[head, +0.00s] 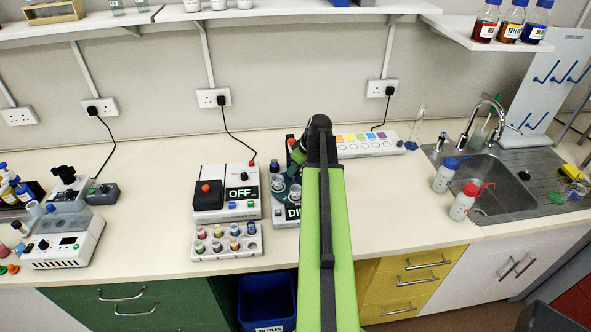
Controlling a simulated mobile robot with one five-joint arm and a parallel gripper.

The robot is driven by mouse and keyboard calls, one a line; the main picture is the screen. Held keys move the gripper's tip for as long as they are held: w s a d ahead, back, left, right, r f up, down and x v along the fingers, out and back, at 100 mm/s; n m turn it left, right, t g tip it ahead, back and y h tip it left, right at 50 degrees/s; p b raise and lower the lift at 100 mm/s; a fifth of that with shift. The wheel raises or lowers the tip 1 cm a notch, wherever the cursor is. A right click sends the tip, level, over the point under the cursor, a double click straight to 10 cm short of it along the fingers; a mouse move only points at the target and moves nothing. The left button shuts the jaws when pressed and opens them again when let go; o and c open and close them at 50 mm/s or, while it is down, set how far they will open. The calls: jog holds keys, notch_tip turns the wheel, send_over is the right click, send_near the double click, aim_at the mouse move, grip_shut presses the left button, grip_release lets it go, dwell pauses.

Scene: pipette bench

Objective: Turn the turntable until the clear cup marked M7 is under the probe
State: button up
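The turntable unit (279,209) stands on the bench, left of my arm, with a dark label partly hidden by the arm and reading "DI". Its round plate (287,196) shows a few small cups or wells. The M7 mark is too small to read, and I cannot tell which cup is the clear one. The probe cannot be made out clearly among the dark parts at the back of the unit. My arm reaches over the bench and covers the unit's right side. My gripper is at the arm's far end, close to the unit, and its fingers cannot be made out.
Left of the unit are a box marked OFF (241,206) and a white rack (227,246) with several coloured vials. Behind right is a strip with coloured squares (367,141). Two wash bottles and a sink (497,190) lie right.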

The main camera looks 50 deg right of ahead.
grip_shut()
dwell(1.0)
